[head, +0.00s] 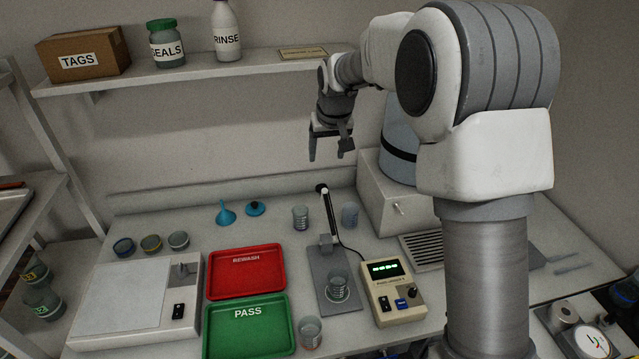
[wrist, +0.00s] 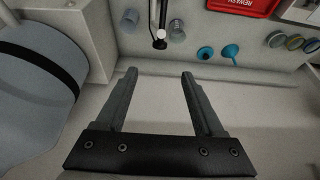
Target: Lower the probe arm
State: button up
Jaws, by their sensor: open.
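The probe arm (head: 329,213) stands raised on its grey stand, its dark tip up and tilted toward the back. A cable runs from it to the meter (head: 391,289), which has a lit green display. A glass beaker (head: 338,287) stands on the stand's base plate (head: 322,262). My gripper (head: 331,152) is open and empty, above and behind the probe arm's raised end, apart from it. In the wrist view my gripper's two fingers (wrist: 159,75) are spread, with the probe arm's end (wrist: 160,38) beyond them near the top.
A red REWASH tray (head: 245,288) and green PASS tray (head: 220,335) lie left of the stand. Beakers (head: 300,217) (head: 350,214) stand behind it, another (head: 310,331) in front. A white container (head: 390,196) is at right. A shelf (head: 200,72) spans the back wall.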

aim_at(322, 185)
jog(key=p+x, duration=0.2)
jog(key=x, duration=1.4)
jog(key=shift+d, duration=0.15)
jog(key=shift+c, duration=0.3)
grip_shut()
dwell(0.6)
